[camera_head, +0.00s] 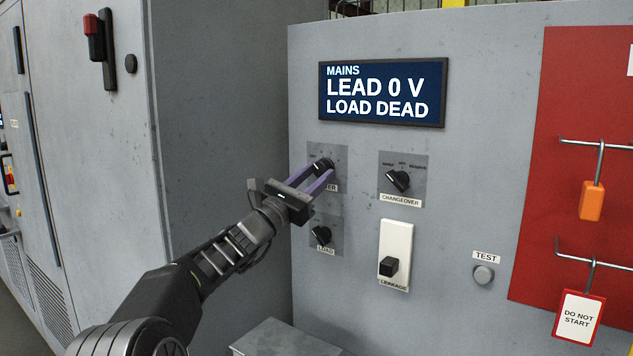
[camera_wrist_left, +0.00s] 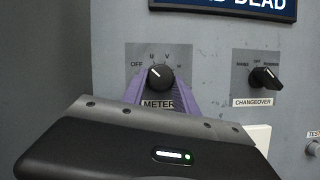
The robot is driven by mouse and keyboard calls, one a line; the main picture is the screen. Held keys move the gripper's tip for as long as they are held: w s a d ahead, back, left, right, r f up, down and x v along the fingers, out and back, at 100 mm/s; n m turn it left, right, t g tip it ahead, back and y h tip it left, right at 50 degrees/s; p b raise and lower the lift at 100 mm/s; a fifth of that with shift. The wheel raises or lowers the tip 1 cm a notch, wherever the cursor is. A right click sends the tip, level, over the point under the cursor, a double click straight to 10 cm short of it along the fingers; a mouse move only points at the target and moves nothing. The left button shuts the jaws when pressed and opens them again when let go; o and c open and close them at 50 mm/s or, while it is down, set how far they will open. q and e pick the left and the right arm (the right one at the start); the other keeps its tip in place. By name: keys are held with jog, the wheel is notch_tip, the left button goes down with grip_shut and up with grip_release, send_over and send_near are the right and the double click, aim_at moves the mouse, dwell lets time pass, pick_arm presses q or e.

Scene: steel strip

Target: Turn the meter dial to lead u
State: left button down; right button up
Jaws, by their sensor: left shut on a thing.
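The meter dial is a black round knob (camera_wrist_left: 160,77) above a METER label in the left wrist view. Its scale reads OFF, U, V and a further mark at the right that is hard to read. The white line on the knob points up and left, toward the U side; the exact mark is hard to tell. The dial also shows in the head view (camera_head: 323,165), partly covered by the fingers. My left gripper (camera_head: 322,175) has its purple fingers shut on the dial, one on each side. The display (camera_head: 383,93) reads MAINS, LEAD 0 V, LOAD DEAD. My right gripper is not in view.
A changeover knob (camera_head: 399,181) is right of the meter dial. A load knob (camera_head: 321,236) is below it, close under my wrist. A leakage knob (camera_head: 389,267) and a test button (camera_head: 483,275) are lower right. A red board (camera_head: 570,130) holds hanging tags.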

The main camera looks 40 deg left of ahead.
pick_arm(q)
jog(key=m+h+b, duration=0.1)
jog(key=m, duration=0.2)
jog(key=shift+a+g, duration=0.15)
jog(key=shift+g, duration=0.15)
jog(key=shift+a+r+m+g+h, duration=0.1)
jog(key=shift+m+g+h, duration=0.15)
jog(key=shift+m+h, duration=0.6)
jog(key=shift+m+g+h, duration=0.25)
jog(key=shift+m, duration=1.2)
jog(key=c, duration=0.9)
grip_release()
jog(key=shift+c, duration=0.2)
jog(key=b+v, duration=0.3)
jog(key=v, duration=0.4)
jog(key=shift+s, duration=0.4)
